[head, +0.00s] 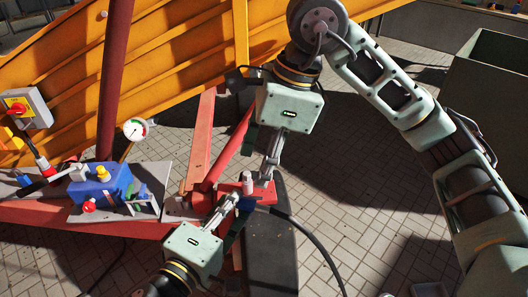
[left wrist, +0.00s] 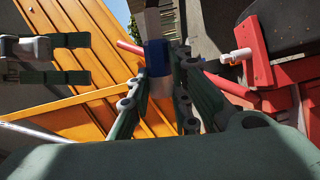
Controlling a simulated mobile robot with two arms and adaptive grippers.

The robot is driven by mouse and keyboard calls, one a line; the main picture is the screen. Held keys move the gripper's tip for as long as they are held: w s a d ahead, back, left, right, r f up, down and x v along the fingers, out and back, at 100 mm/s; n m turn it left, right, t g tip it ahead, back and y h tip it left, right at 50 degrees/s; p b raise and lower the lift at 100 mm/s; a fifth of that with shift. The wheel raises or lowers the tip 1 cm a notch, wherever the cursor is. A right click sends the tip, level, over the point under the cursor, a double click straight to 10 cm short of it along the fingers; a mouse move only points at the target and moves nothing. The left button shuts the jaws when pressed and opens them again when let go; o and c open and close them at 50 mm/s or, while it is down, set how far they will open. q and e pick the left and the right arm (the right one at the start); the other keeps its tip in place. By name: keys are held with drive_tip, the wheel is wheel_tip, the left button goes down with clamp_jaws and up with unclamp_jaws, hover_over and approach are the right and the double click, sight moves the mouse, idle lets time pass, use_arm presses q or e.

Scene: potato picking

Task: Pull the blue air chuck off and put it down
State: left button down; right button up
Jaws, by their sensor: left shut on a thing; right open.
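The blue air chuck (head: 246,205) is held between the fingertips of my left gripper (head: 238,204), beside a red block. In the left wrist view the chuck (left wrist: 157,58) shows blue with a pale lower part, between the two fingers. A white stem (left wrist: 237,57) sticks out of the red bracket (left wrist: 262,54), and the chuck is apart from it. My right gripper (head: 268,174) hangs pointing down just above the red block. In the left wrist view its two dark fingers (left wrist: 70,58) are apart with nothing between them.
A blue unit (head: 105,186) stands on a grey plate at the left, below a round gauge (head: 135,129). A black hose (head: 318,246) curves down past a dark tyre (head: 270,255). A dark green bin (head: 485,95) stands at the right. Tiled floor is open right of the tyre.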

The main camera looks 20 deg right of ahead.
sight(248, 200)
drive_tip(key=x, duration=1)
drive_tip(key=shift+a+f, duration=0.2)
drive_tip(key=shift+f, duration=0.05)
drive_tip(key=shift+s, duration=0.1)
drive_tip(key=c, duration=1.1)
use_arm(q)
drive_tip(key=c, duration=1.5)
unclamp_jaws()
drive_tip(key=shift+c, duration=0.2)
use_arm(e)
clamp_jaws()
use_arm(q)
drive_tip(key=shift+a, duration=0.15)
